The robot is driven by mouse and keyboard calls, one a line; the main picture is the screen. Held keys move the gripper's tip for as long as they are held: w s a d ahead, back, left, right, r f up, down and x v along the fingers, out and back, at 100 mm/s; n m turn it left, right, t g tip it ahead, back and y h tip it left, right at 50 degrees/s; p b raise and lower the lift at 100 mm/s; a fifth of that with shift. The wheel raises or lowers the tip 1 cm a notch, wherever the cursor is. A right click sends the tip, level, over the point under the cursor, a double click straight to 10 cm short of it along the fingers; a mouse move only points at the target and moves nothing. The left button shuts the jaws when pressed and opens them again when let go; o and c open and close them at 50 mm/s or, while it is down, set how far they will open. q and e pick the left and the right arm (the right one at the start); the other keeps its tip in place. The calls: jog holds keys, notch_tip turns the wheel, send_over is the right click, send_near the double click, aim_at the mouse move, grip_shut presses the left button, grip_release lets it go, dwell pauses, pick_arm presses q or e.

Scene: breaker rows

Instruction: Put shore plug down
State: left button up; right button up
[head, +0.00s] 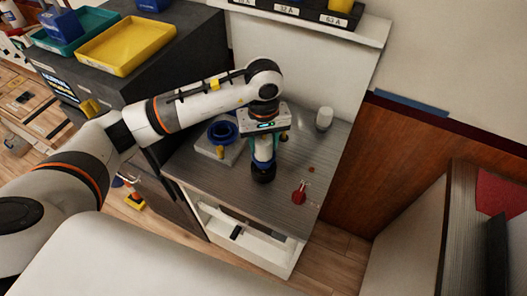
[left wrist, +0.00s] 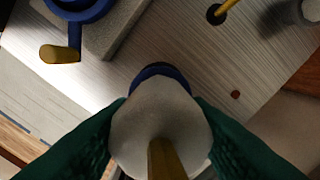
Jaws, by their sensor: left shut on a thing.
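My left gripper (head: 264,140) is over the grey worktop, pointing down, shut on the shore plug. The shore plug (head: 263,158) is roughly upright, with a pale body, blue parts and a dark lower end. In the left wrist view the plug's pale, rounded top with a yellow stripe (left wrist: 160,120) sits between my two green fingers (left wrist: 160,140), with a blue rim beyond it. The plug's lower end is at or just above the worktop; I cannot tell whether it touches. My right gripper is not in view.
A grey block with a blue ring (head: 222,132) stands left of the plug. A pale cup (head: 324,118) stands at the back right, and a red item (head: 299,192) lies near the front right. The worktop (head: 215,178) is bare at front left. A yellow tray (head: 125,45) sits on the dark cabinet.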

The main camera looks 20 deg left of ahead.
aim_at(264, 153)
pick_arm(q)
notch_tip(264, 153, down, 4)
jog(key=shift+r+p, duration=0.25)
jog(key=shift+p, duration=0.3)
jog(key=shift+f, duration=0.35)
jog(key=shift+f, duration=0.1)
jog(key=shift+f, duration=0.15)
jog(key=o, duration=0.9)
jog(key=shift+o, duration=0.2)
